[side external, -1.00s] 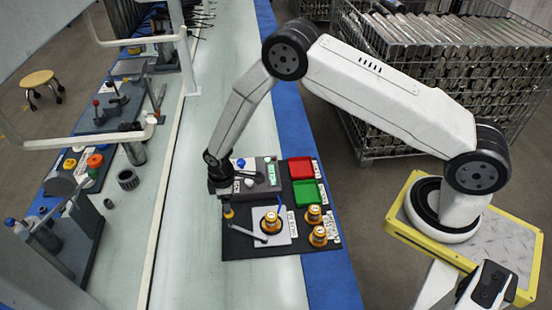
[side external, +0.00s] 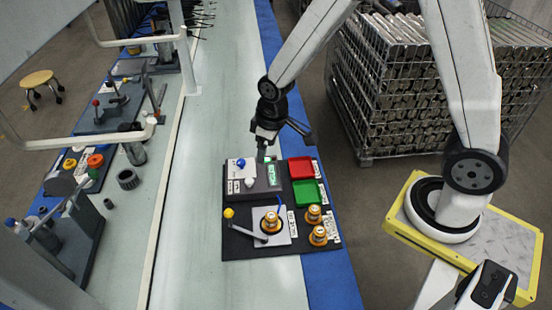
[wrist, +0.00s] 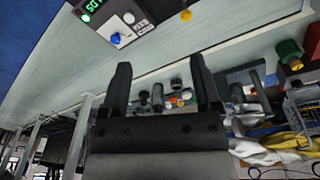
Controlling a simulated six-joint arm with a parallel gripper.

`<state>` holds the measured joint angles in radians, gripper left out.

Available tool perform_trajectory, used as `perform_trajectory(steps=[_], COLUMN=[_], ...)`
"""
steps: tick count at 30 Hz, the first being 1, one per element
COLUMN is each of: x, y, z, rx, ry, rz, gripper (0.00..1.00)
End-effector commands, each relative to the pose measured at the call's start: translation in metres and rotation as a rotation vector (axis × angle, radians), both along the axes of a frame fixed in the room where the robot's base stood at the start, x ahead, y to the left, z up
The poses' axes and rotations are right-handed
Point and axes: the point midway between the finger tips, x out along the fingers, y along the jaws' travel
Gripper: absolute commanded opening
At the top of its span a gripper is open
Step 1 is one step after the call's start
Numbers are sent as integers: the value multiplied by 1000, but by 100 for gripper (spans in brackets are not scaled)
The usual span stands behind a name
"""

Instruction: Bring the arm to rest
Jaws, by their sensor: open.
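My gripper (side external: 264,138) is raised over the back edge of the dark work board (side external: 238,246), beyond the grey control box (side external: 240,172). In the wrist view my gripper (wrist: 163,82) has its two black fingers spread wide with nothing between them. The control box with its blue knob and green display also shows there (wrist: 125,20), at the upper left. In the side view, my gripper and wrist are dark, and the exact fingertips are hard to make out.
A red tray (side external: 301,168) and a green tray (side external: 307,193) lie on the board's right side. Brass-coloured pump parts (side external: 317,236) stand at its front. A wire cage of metal tubes (side external: 385,100) stands behind right. The pale bench surface (side external: 190,220) left of the board is clear.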

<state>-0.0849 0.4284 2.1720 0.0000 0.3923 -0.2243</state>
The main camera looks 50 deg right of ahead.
Motion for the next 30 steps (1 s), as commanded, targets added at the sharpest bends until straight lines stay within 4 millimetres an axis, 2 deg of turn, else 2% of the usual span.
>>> perform_trajectory(steps=[6, 15, 21, 30], x=[-39, -89, -102, -102], y=[-16, -30, -33, -33], z=[29, 49, 52, 52], rx=[17, 39, 46, 47], ry=[-37, -71, -81, -81], rz=[-124, -266, -304, -307], gripper=[81, 81, 81, 81])
